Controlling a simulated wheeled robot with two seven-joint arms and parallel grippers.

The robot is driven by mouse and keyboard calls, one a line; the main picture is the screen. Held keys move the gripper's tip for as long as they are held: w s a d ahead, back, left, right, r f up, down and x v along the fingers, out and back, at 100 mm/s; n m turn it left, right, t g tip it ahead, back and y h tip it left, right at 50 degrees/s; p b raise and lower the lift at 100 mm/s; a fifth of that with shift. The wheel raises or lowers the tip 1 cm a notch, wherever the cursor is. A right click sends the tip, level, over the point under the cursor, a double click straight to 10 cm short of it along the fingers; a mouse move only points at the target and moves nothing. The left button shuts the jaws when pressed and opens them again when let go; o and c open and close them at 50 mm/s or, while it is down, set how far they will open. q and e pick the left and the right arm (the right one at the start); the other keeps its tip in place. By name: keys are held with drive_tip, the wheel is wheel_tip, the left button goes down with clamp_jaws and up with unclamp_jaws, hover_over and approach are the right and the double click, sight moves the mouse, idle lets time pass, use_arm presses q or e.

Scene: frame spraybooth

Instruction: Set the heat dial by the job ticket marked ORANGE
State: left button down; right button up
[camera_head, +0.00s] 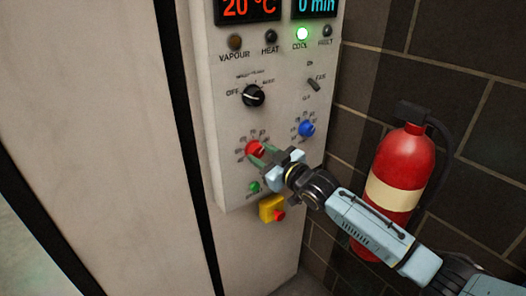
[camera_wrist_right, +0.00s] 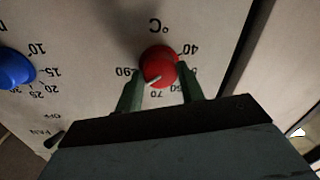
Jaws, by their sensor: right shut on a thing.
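The red heat dial (camera_head: 252,148) sits low on the control panel. It also shows in the right wrist view (camera_wrist_right: 160,64), upside down, with °C and numbers around it. Its white pointer line points down-left there, between the 70 and the 90; the left finger covers the marks between. My right gripper (camera_head: 262,157) is shut on the red dial, one green finger on each side, also seen in the wrist view (camera_wrist_right: 160,88). No job ticket shows in either view. My left gripper is out of view.
A blue dial (camera_head: 306,129) is right of the red one, and a black selector knob (camera_head: 253,95) is above. A yellow box with a red button (camera_head: 271,209) hangs below. The display (camera_head: 250,9) reads 20 °C. A fire extinguisher (camera_head: 405,165) stands behind my right arm.

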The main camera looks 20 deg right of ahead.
drive_tip(key=n+p, duration=0.2)
drive_tip(key=n, duration=0.2)
drive_tip(key=shift+r+n, duration=0.1)
drive_tip(key=shift+n, duration=0.2)
drive_tip(key=n+h+p, duration=0.1)
drive_tip(key=n, duration=0.3)
drive_tip(key=n+p, duration=0.1)
drive_tip(key=n, duration=0.3)
drive_tip(key=shift+a, duration=0.1)
drive_tip(key=shift+n+h+p, duration=0.4)
drive_tip(key=shift+n, duration=1.9)
drive_tip(key=o, duration=1)
drive_tip(key=shift+c, duration=0.2)
drive_tip(key=shift+s, duration=0.2)
drive_tip(key=f+b+v, duration=0.1)
drive_tip(key=v, duration=1.2)
drive_tip(key=shift+r, duration=0.2)
